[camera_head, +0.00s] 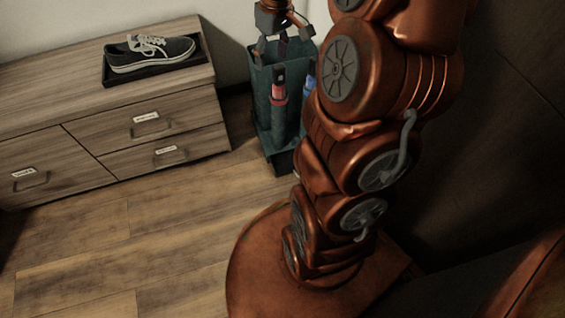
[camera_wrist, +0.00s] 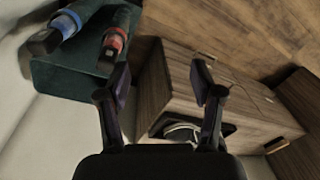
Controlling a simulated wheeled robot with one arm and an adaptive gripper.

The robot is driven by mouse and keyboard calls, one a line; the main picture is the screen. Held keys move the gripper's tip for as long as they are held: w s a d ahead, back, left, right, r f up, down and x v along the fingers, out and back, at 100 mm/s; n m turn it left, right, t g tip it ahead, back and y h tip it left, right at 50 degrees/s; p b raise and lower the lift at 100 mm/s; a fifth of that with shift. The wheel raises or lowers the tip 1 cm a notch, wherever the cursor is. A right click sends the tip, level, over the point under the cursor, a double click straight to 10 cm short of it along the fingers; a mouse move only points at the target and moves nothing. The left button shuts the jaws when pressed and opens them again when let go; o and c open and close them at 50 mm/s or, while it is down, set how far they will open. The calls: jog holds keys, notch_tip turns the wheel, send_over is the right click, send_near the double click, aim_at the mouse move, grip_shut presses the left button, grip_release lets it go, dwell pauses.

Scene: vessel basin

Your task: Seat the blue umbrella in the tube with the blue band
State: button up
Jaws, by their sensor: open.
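A dark teal stand (camera_head: 265,80) stands on the floor beside the dresser. On its front is a tube with a red band (camera_head: 279,92), with a black end sticking up from it. To its right is a blue-banded piece (camera_head: 309,84), partly hidden by my arm. The wrist view shows the blue band (camera_wrist: 66,24) and red band (camera_wrist: 114,41), each with a black end. I cannot tell whether the blue part is the umbrella or its tube. My gripper (camera_head: 283,42) is over the stand's top in the head view. It is open and empty, fingers apart (camera_wrist: 160,90).
A wooden dresser (camera_head: 110,130) with labelled drawers stands at the left. A dark shoe (camera_head: 150,52) sits on a black tray (camera_head: 190,64) on top of it. A pale wall is behind. The wooden floor (camera_head: 130,240) in front of the dresser is clear.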

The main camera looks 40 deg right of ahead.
jog(key=s+a+g, duration=0.2)
jog(key=s+a, duration=0.6)
jog(key=a, duration=0.3)
jog(key=s+a+f+g, duration=0.1)
jog(key=s+a, duration=0.2)
jog(key=s, duration=0.6)
jog(key=s+a+f+m+h, duration=0.1)
jog(key=s+a, duration=0.2)
jog(key=s, duration=0.6)
jog(key=shift+s+a+f+m+g, duration=0.15)
jog(key=shift+s+f+m+g, duration=0.15)
jog(key=shift+s+f+g, duration=0.1)
jog(key=w+d+r+m+t+h+p, duration=0.1)
jog(key=w+d+r+p, duration=0.1)
jog(key=r+p, duration=0.5)
jog(key=w+d+r+t+p, duration=0.1)
jog(key=w+r+p, duration=0.1)
jog(key=r+p, duration=0.45)
jog(key=s+a+r+p, duration=0.1)
jog(key=r+p, duration=1.1)
jog(key=r, duration=0.1)
jog(key=s+a+r+n+p, duration=0.1)
jog(key=a+r+p, duration=0.1)
jog(key=r+p, duration=1)
jog(key=shift+s+a+r+y, duration=0.3)
jog(key=shift+s+r, duration=0.1)
jog(key=shift+r, duration=0.15)
jog(key=shift+c, duration=0.2)
